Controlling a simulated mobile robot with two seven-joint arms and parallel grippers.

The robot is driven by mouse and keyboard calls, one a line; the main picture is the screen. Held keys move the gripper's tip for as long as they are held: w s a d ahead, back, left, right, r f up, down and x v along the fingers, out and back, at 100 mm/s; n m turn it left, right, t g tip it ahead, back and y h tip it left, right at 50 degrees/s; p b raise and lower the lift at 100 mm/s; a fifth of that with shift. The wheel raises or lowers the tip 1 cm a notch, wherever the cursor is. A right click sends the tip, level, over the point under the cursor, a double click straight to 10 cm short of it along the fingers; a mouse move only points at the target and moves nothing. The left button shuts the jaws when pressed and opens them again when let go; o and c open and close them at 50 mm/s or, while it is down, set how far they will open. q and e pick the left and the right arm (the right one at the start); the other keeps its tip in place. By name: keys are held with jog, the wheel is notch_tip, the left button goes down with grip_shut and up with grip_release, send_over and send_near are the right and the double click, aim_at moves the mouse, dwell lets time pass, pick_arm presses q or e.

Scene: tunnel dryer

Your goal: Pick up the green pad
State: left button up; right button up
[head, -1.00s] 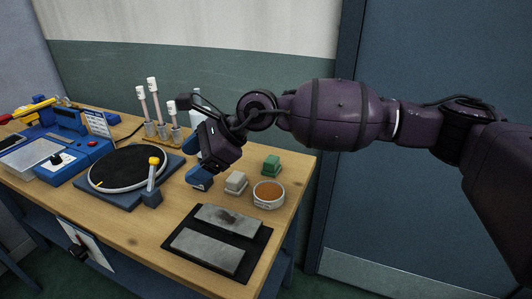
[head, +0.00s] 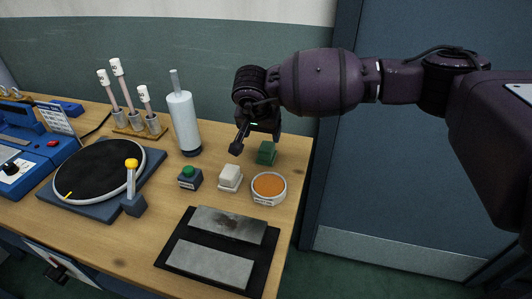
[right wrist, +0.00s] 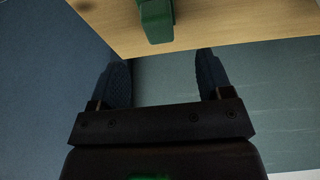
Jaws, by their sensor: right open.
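The green pad (head: 266,153) is a small green block near the back right corner of the wooden table. In the right wrist view the green pad (right wrist: 155,18) shows at the top, on the table edge, beyond the fingertips and between their lines. My right gripper (head: 257,138) is open just above and beside the pad in the head view, and partly covers what lies behind it. In the right wrist view its two fingers (right wrist: 162,65) are spread apart with nothing between them. My left gripper is not in view.
A black mat (head: 176,250) holds two grey plates. A white bottle (head: 184,122) stands left. The wall is close behind.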

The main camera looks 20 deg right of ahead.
aim_at(267, 146)
jog(key=x, duration=0.4)
jog(key=b+x, duration=0.1)
jog(key=x, duration=0.3)
jog(key=shift+w+d+f, duration=0.15)
jog(key=shift+w+d, duration=0.1)
jog(key=shift+d, duration=0.05)
jog(key=c, duration=1)
notch_tip(267, 146, up, 20)
jog(key=shift+r+p, duration=0.1)
jog(key=shift+p, duration=0.75)
